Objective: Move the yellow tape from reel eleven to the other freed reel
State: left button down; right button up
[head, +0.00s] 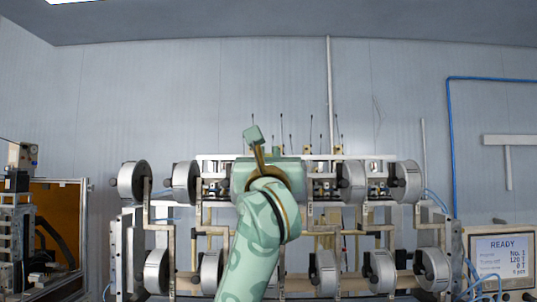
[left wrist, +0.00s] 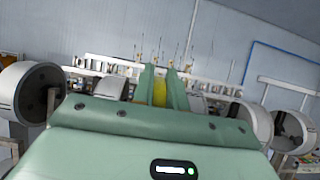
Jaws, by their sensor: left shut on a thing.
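My left gripper (left wrist: 161,80) is shut on the yellow tape (left wrist: 159,93); its two green fingers stand on either side of the tape in the left wrist view. In the head view my left arm comes up the middle, and its hand (head: 267,174) hides the fingertips and the tape. Grey-white reels sit in two rows on the winder, such as an upper left reel (head: 133,181) and an upper right reel (head: 405,181). I cannot tell which is reel eleven. My right gripper is in neither view.
Lower reels (head: 325,272) hang below, some partly hidden by my arm. Metal rails and thin upright rods stand behind my gripper.

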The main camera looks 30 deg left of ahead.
pick_arm(q)
jog(key=shift+w+a, duration=0.45)
jog(key=shift+w, duration=0.2)
jog(key=shift+w+a, duration=0.4)
jog(key=shift+w, duration=0.25)
jog(key=shift+w+d+p, duration=0.15)
jog(key=shift+d+p, duration=0.15)
jog(key=shift+p, duration=0.05)
jog(key=shift+w+d+p, duration=0.3)
jog(key=shift+w+d, duration=0.3)
jog(key=shift+d, duration=0.35)
jog(key=shift+w+d+p, duration=0.25)
jog(key=shift+w+d, duration=0.3)
jog(key=shift+d, duration=0.4)
jog(key=c, duration=1.7)
grip_release()
